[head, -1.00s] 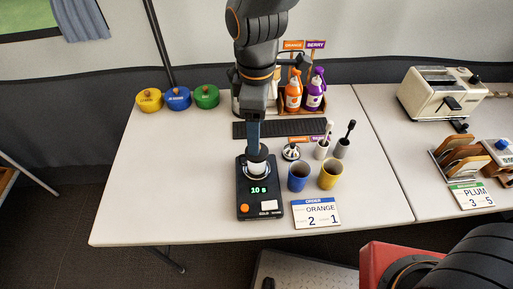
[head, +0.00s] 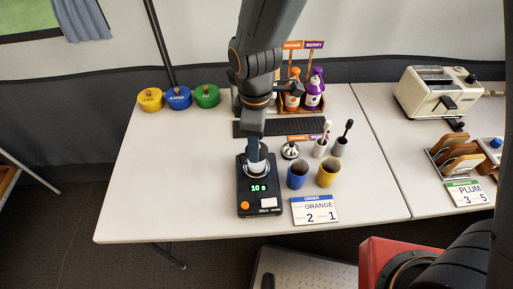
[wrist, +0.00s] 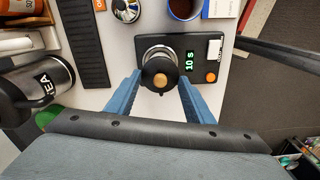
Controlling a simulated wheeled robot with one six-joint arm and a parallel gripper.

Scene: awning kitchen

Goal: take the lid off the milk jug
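The milk jug (head: 257,169) stands on a black device (head: 259,199) whose green display reads 10 s. In the wrist view its round black lid (wrist: 160,82) with a tan knob is seen from above, with a bit of the metallic body around it. The lid appears to sit on the jug. My gripper (wrist: 159,90) is open, with one blue finger on each side of the lid and visible gaps between. In the head view my gripper (head: 254,147) is right at the jug's top and hides most of the lid.
A blue cup (head: 297,175) and a yellow cup (head: 329,173) stand right of the device. An order card (head: 316,210) reads ORANGE. A dark metal jug labelled TEA (wrist: 42,84) shows in the wrist view.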

